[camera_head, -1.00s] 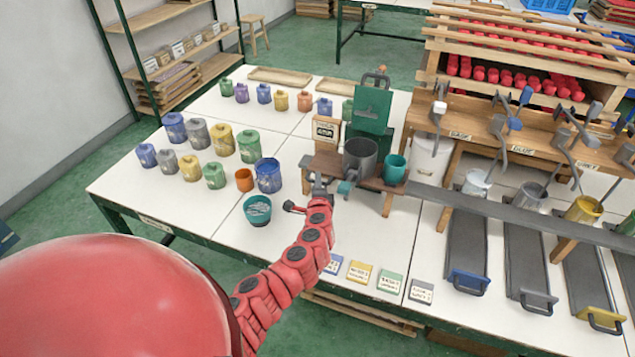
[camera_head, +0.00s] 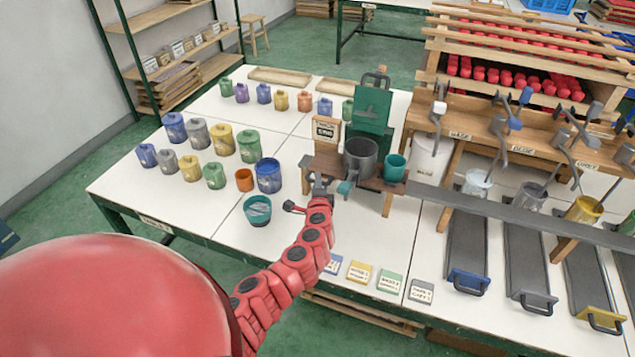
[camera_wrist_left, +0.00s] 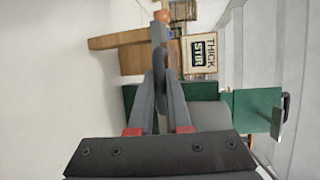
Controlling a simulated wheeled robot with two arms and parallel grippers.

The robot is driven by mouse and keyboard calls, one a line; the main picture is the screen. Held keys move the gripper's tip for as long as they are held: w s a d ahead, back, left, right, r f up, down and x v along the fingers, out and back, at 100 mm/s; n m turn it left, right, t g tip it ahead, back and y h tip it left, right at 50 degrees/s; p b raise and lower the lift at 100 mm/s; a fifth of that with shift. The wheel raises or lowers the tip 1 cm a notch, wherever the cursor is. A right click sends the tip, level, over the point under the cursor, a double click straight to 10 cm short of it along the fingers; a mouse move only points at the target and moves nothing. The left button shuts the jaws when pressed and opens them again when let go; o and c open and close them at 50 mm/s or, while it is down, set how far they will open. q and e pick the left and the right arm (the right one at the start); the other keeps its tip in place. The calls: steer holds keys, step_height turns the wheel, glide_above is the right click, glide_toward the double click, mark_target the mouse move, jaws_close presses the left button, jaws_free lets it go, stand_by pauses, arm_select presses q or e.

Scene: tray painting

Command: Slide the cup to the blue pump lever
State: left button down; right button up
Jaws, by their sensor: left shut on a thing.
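A dark grey cup (camera_head: 361,157) stands on the small wooden stand (camera_head: 368,182), with a smaller teal cup (camera_head: 394,168) to its right. I cannot tell which is the task's cup. My left gripper (camera_head: 320,187) is at the stand's front left, below and left of the grey cup, close to a teal part (camera_head: 345,187). In the left wrist view, its fingers (camera_wrist_left: 164,62) close together on a small part that I cannot make out. My right gripper is not in view.
A dark rail (camera_head: 520,215) runs right from the stand below the pumps. Several paint pots stand at the left, and a teal tub (camera_head: 257,210) is left of my arm. A THICK STIR sign (camera_wrist_left: 200,54) is beside the stand. Colour cards (camera_head: 360,271) lie in front.

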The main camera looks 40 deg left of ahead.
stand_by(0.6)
arm_select(q)
steer(key=w+d+b, duration=0.3)
steer(key=d+b, duration=0.3)
steer(key=d, duration=0.7)
steer(key=w+d+b, duration=0.3)
steer(key=d+b, duration=0.4)
steer(key=d, duration=0.6)
steer(key=shift+w+d, duration=0.2)
steer(key=shift+d, duration=0.2)
steer(key=c, duration=0.9)
jaws_free()
steer(key=shift+o, duration=0.2)
steer(key=shift+s, duration=0.1)
